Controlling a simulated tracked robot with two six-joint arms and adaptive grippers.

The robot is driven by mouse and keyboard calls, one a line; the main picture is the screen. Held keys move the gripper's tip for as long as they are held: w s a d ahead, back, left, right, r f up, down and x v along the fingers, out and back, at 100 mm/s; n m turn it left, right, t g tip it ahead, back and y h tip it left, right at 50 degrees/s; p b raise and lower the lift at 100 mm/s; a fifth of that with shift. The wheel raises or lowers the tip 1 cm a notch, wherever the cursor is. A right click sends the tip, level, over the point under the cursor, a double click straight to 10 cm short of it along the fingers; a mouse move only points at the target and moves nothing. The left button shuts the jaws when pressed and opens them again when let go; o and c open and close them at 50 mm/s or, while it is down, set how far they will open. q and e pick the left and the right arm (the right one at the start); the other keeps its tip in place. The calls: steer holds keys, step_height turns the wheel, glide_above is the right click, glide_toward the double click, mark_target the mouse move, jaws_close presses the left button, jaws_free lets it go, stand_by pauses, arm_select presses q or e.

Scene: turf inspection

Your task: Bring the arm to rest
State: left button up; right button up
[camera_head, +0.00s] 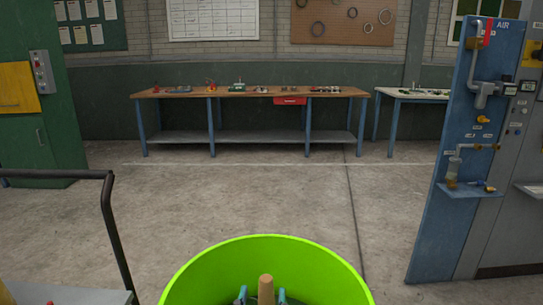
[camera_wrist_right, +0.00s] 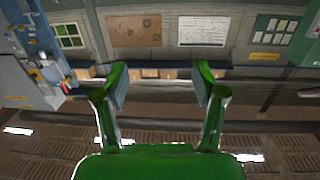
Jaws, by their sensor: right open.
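My right gripper (camera_wrist_right: 160,78) is open in the right wrist view. Its two green fingers with blue-grey pads stand well apart, with nothing held between them. That view is upside down, facing the wall and ceiling. At the bottom of the head view is a bright lime-green round rim (camera_head: 265,241), cut off by the frame. A wooden rod (camera_head: 266,289) stands inside it between two small blue parts. I cannot tell whether those are my right gripper's fingers. My left gripper is not in view.
A workbench (camera_head: 222,94) with small items and a white-topped table (camera_head: 412,95) stand at the far wall. A blue air panel (camera_head: 460,210) is on the right. A dark cart handle (camera_head: 112,225) is at left. The middle floor is clear.

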steer(key=shift+s, duration=1)
steer(key=shift+r, duration=0.1)
